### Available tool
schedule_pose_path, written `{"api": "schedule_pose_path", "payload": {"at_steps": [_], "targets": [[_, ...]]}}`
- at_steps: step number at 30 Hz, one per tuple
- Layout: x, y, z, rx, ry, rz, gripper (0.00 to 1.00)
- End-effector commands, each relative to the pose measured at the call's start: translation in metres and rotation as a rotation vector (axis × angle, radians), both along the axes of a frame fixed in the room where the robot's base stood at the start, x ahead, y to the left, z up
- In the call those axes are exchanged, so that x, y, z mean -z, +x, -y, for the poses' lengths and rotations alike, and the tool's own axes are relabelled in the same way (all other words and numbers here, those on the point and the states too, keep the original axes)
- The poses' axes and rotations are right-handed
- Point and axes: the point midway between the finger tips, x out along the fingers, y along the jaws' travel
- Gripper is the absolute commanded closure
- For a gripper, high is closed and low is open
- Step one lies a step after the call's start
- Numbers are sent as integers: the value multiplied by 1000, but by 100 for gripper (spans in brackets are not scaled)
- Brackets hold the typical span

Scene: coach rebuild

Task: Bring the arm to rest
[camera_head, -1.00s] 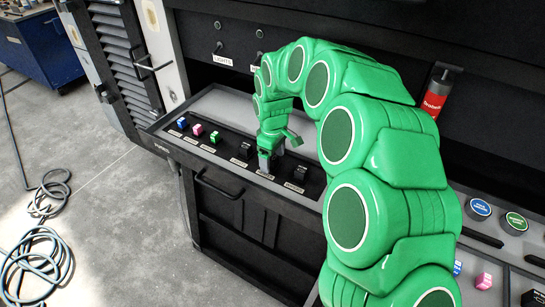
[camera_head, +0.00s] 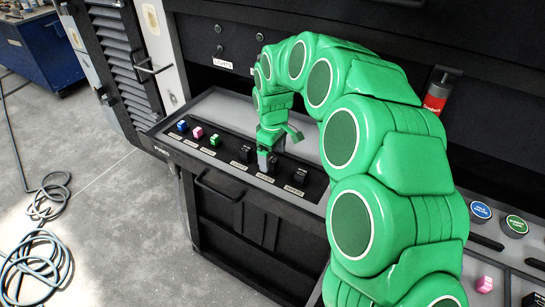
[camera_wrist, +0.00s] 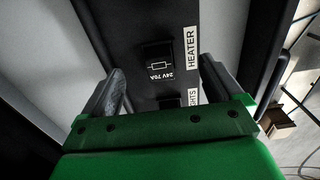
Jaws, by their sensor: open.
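My green arm curves over the fuse panel (camera_head: 222,165) in the head view. My gripper (camera_head: 267,160) is at its end, low over the middle of the panel's row of black fuses. In the wrist view the two dark fingers of my gripper (camera_wrist: 163,78) stand apart. A black fuse (camera_wrist: 157,55) marked 24V 70A, beside a HEATER label (camera_wrist: 191,47), shows beyond the gap between them. A second label, partly hidden, reads about "LIGHTS" (camera_wrist: 193,97). No held object shows between the fingers. I cannot tell whether the fingertips touch anything.
Blue (camera_head: 182,126), pink (camera_head: 198,132) and green (camera_head: 215,141) fuses sit left on the panel. Black fuses (camera_head: 246,153) (camera_head: 300,176) flank the gripper. A hose (camera_head: 38,255) lies on open floor at left.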

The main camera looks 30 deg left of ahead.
Motion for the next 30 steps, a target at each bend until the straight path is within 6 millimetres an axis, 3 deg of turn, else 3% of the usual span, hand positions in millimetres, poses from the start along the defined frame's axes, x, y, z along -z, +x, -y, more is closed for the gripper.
{"api": "schedule_pose_path", "payload": {"at_steps": [30], "targets": [[-44, 0, 0, 0, 1, 0, 7]]}}
